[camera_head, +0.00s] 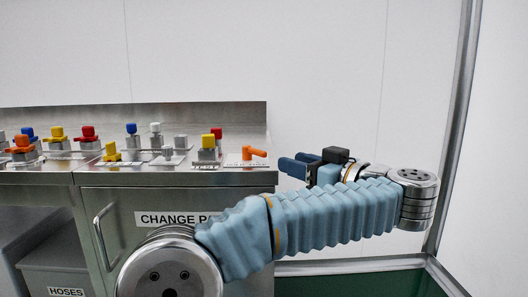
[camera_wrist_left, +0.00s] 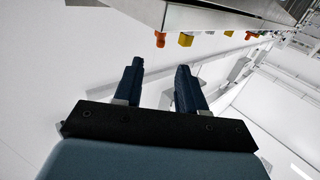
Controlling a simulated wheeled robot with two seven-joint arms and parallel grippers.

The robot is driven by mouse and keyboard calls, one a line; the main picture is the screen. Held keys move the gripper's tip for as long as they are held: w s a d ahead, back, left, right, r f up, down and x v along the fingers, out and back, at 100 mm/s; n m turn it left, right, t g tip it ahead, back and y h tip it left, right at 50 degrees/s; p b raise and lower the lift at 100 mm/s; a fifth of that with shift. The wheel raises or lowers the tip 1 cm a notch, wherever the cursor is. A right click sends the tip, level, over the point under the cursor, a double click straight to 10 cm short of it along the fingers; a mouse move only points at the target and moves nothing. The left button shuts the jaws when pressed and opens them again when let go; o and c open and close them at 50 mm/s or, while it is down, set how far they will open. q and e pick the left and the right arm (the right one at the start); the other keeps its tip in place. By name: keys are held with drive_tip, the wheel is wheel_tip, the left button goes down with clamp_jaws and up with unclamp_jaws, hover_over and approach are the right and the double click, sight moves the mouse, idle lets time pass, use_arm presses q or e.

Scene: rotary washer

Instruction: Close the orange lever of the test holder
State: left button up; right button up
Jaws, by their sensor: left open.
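The orange lever (camera_head: 254,153) stands at the right end of the steel counter, its handle pointing right. In the left wrist view, an orange part that looks like this lever (camera_wrist_left: 160,39) shows near the top, beyond my fingertips. My left gripper (camera_head: 289,161) is just right of the counter's end in the head view, with its blue fingers pointing left toward the lever. The left wrist view shows the two fingers (camera_wrist_left: 159,68) apart with nothing between them. The gripper does not touch the lever. My right gripper is not in view.
Yellow and red blocks (camera_head: 209,146) stand left of the lever, with several more coloured fittings farther left on the steel counter (camera_head: 225,178). A metal post (camera_head: 459,120) stands at the right.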

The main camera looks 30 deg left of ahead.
sight(266, 154)
use_arm(q)
drive_tip(key=b+x, duration=0.1)
drive_tip(key=x, duration=0.9)
drive_tip(key=shift+w+a, duration=0.1)
drive_tip(key=shift+a, duration=0.25)
clamp_jaws()
